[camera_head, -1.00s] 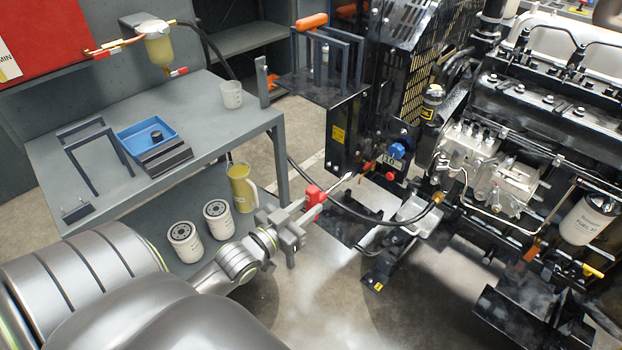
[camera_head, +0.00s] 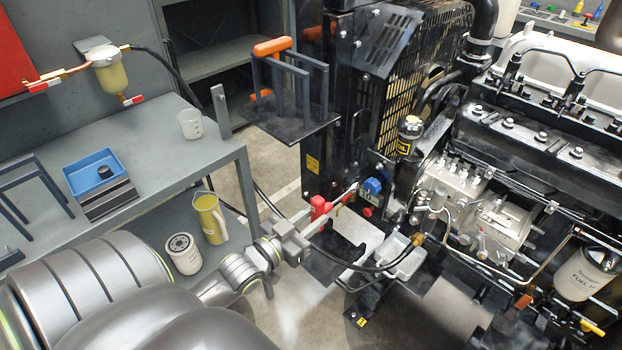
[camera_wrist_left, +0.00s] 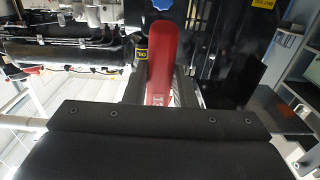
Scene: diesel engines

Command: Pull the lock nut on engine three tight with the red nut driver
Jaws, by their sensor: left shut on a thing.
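My left gripper (camera_head: 308,222) is shut on the red nut driver (camera_head: 320,207), whose thin shaft points up and right toward the engine (camera_head: 480,215). In the left wrist view the driver's red handle (camera_wrist_left: 161,62) stands upright between the jaws, its far end toward the engine side. A blue knob (camera_head: 372,186) sits at the engine's front lower corner, close beyond the shaft's tip. I cannot make out the lock nut or whether the tip touches anything. The engine's number is not readable. My right gripper is out of view.
A grey workbench (camera_head: 150,165) on the left carries a blue tray (camera_head: 88,178) and a clear beaker (camera_head: 191,124). A yellow jug (camera_head: 209,218) and a white filter (camera_head: 183,254) stand on its lower shelf. A black hose (camera_head: 365,265) runs below the driver to the engine.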

